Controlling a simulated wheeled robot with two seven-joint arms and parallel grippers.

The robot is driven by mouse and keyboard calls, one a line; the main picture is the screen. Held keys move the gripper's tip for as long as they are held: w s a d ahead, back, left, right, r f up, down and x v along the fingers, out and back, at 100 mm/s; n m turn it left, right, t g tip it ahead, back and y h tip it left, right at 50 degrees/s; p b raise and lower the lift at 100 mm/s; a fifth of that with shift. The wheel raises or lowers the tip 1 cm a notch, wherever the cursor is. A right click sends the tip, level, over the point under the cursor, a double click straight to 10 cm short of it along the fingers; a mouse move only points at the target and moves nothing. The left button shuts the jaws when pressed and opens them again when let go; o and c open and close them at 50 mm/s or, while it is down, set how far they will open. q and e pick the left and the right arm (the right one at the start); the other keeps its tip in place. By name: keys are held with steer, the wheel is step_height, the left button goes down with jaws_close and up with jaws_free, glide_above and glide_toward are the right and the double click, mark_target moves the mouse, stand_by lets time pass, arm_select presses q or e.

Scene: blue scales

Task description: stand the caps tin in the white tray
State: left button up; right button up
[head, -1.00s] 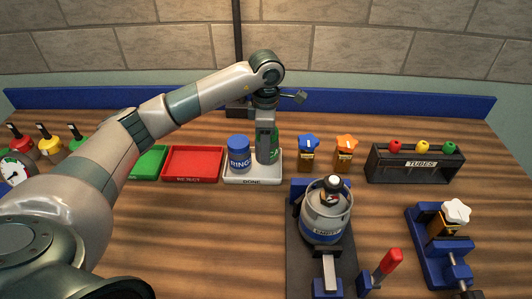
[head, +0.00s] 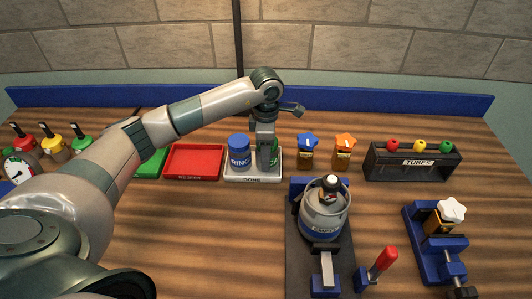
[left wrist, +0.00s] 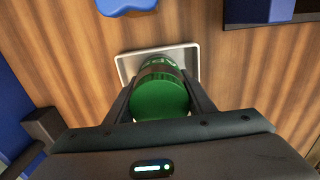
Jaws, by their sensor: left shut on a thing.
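The green caps tin (head: 275,154) is mostly hidden behind my left gripper (head: 267,163) in the head view. In the left wrist view the tin's green lid (left wrist: 160,98) shows between the two fingers, with part of its lettered label beyond. My left gripper is shut on the tin and holds it upright over the right part of the white tray (head: 250,181). I cannot tell whether its base touches the tray floor. The tray's rim also shows in the left wrist view (left wrist: 123,67). My right gripper is not in view.
A blue rings tin (head: 239,154) stands in the tray's left part, close beside the gripper. A red tray (head: 193,163) lies to the left. Blue-topped (head: 307,152) and orange-topped (head: 344,152) holders stand just right. A grey canister (head: 324,217) stands in front.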

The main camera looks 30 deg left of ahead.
arm_select(q)
steer(key=shift+f, duration=0.15)
steer(key=o, duration=1.2)
steer(key=shift+c, duration=0.2)
steer(key=shift+r, duration=0.3)
